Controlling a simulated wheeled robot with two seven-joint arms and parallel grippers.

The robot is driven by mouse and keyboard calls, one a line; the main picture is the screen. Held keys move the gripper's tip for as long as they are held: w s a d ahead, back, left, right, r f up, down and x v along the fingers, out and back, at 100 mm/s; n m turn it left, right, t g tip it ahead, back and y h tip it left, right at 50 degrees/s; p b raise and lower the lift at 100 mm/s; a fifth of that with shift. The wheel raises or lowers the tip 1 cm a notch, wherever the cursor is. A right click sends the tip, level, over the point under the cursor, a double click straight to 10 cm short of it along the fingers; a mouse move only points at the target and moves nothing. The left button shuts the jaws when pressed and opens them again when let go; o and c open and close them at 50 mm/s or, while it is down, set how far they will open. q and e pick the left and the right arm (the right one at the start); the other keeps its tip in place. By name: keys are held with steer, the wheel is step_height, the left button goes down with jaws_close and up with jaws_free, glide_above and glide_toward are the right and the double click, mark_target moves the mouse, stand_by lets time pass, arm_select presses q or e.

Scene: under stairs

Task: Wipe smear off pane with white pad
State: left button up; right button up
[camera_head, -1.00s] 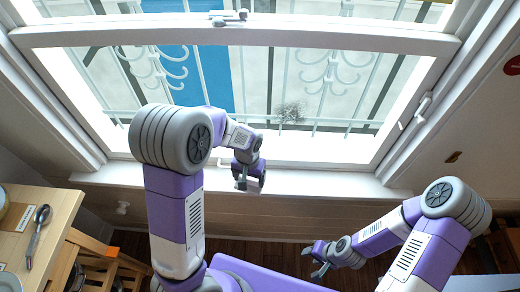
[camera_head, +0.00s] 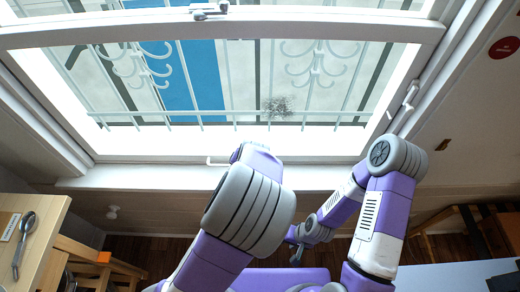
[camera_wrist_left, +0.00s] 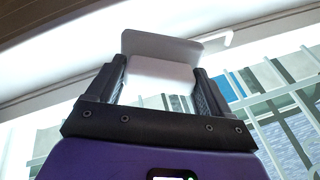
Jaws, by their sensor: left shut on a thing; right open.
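The smear (camera_head: 278,106) is a dark, speckled grey patch low on the window pane (camera_head: 340,80), right of the blue strip seen through the glass. My left arm reaches toward the sill below the smear. In the head view its own bulk hides the left gripper and the pad. In the left wrist view my left gripper (camera_wrist_left: 160,82) is shut on the white pad (camera_wrist_left: 160,46), whose flat plate stands beyond the fingertips. I cannot tell whether the pad touches anything. My right gripper (camera_head: 294,250) is open and empty, low and away from the window.
A white sill (camera_head: 140,178) runs below the pane. White handles sit on the frame at the top (camera_head: 208,10) and right (camera_head: 408,95). Another table top (camera_head: 440,277) is at lower right.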

arm_select(q)
steer(key=d+t, duration=0.1)
steer(key=w+d+r+m+t, duration=0.1)
steer(key=d+r+m+t, duration=0.1)
steer(key=d, duration=0.1)
steer(key=shift+w+t+h+b, duration=0.15)
steer(key=shift+t+h+b, duration=0.15)
steer(key=shift+t+b, duration=0.1)
steer(key=s+r+m+t+h+b, duration=0.1)
steer(key=s+r+m+t+b, duration=0.15)
steer(key=r+t, duration=0.8)
steer(key=shift+g, duration=0.45)
steer(key=shift+w+d+r, duration=0.1)
steer(key=shift+w+d, duration=0.15)
steer(key=shift+w, duration=1)
steer(key=shift+w+d+r, duration=0.1)
steer(key=shift+w+d, duration=0.1)
steer(key=shift+w, duration=1.05)
steer(key=shift+w, duration=0.9)
